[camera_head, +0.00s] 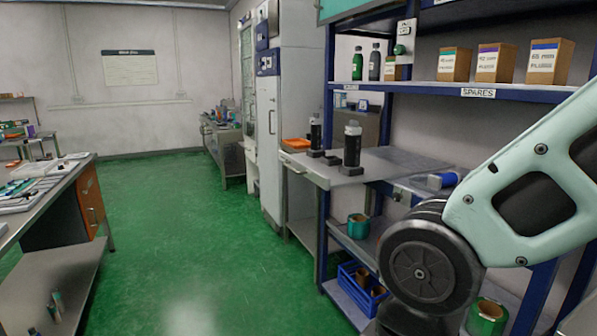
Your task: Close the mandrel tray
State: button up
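A flat grey metal surface, which looks like the mandrel tray (385,167), sits at mid height in a blue-framed shelf unit right of centre. It seems to stick out past the front post on the left; I cannot tell exactly how far it is pulled out. Two dark upright cylinders with pale tops, likely mandrels, stand on or just behind it: a nearer one (352,147) and a farther one (315,134). My gripper is not in view. Only my pale green arm link and dark joint show at the right, hiding part of the shelf.
The blue shelf (430,88) above holds boxes and bottles. Below are a green roll (358,227) and a blue crate (352,290). A workbench (50,215) stands at left. The green floor (170,220) between is clear. A grey cabinet (270,140) stands behind.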

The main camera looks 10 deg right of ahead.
aim_at(326, 169)
jog(key=i+j+z, duration=0.1)
jog(key=i+j, duration=0.2)
jog(key=i+j+z, duration=0.15)
jog(key=i+j, duration=0.2)
jog(key=i+j+z, duration=0.1)
jog(key=i+j, duration=0.25)
jog(key=i+j+z, duration=0.1)
jog(key=i+j, duration=0.2)
jog(key=j, duration=0.15)
jog(key=i+j+z, duration=0.15)
jog(key=j, duration=0.3)
jog(key=i+j+z, duration=0.1)
jog(key=i+j, duration=0.25)
jog(key=j, duration=0.1)
